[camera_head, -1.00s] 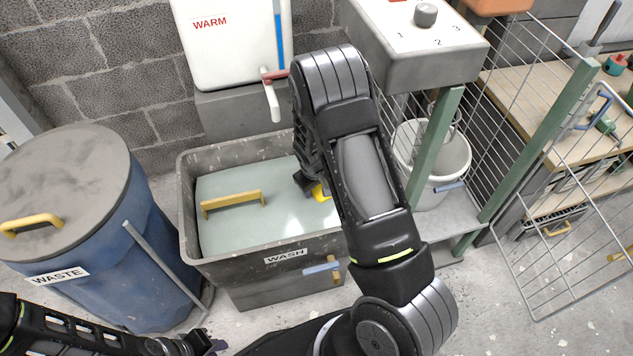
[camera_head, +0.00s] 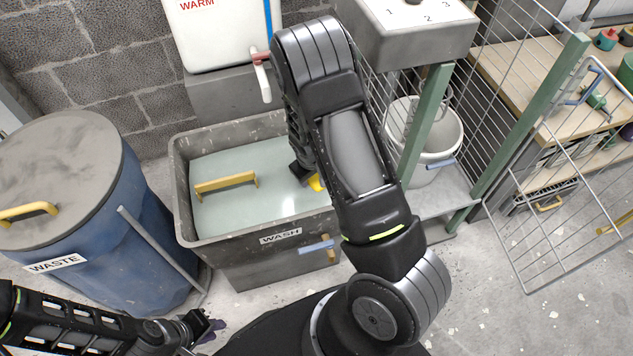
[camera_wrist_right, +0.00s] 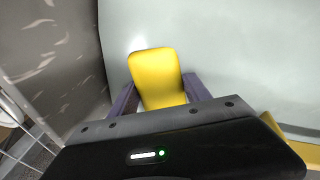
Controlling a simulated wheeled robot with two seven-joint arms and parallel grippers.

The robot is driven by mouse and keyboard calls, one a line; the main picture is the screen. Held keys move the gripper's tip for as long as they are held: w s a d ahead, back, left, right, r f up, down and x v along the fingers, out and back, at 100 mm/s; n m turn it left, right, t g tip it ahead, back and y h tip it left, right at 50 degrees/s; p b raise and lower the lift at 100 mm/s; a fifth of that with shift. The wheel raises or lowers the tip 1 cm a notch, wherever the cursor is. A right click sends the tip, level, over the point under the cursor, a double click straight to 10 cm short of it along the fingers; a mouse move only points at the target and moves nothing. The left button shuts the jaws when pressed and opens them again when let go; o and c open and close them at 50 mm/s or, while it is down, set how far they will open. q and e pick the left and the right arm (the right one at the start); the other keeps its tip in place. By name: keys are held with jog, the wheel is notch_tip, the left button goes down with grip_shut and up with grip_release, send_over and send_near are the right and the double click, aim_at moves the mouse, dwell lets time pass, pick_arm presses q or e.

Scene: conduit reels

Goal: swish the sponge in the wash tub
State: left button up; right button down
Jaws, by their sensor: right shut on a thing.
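The grey wash tub (camera_head: 186,215), labelled WASH, stands left of centre in the head view. A pale green surface (camera_head: 235,208) fills its inside; I cannot tell whether it is water or a lid. A yellow bar handle (camera_head: 226,183) shows on it. My right gripper (camera_head: 303,176) reaches over the tub's right part, partly hidden by my arm. It is shut on the yellow sponge (camera_wrist_right: 157,78), which sits between its purple fingertips in the wrist view. Whether the sponge touches the surface is unclear. My left gripper (camera_head: 208,328) is low at the left, its opening unclear.
A blue waste bin (camera_head: 95,245) stands left of the tub. A white WARM tank (camera_head: 218,35) with a red-and-white tap (camera_head: 262,75) is behind it. A bucket (camera_head: 440,150) and a wire gate (camera_head: 560,180) are at the right.

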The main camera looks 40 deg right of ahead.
jog(key=shift+w+d, duration=0.2)
jog(key=shift+w, duration=0.3)
notch_tip(320, 180, up, 18)
jog(key=p, duration=1.4)
jog(key=shift+r, duration=0.2)
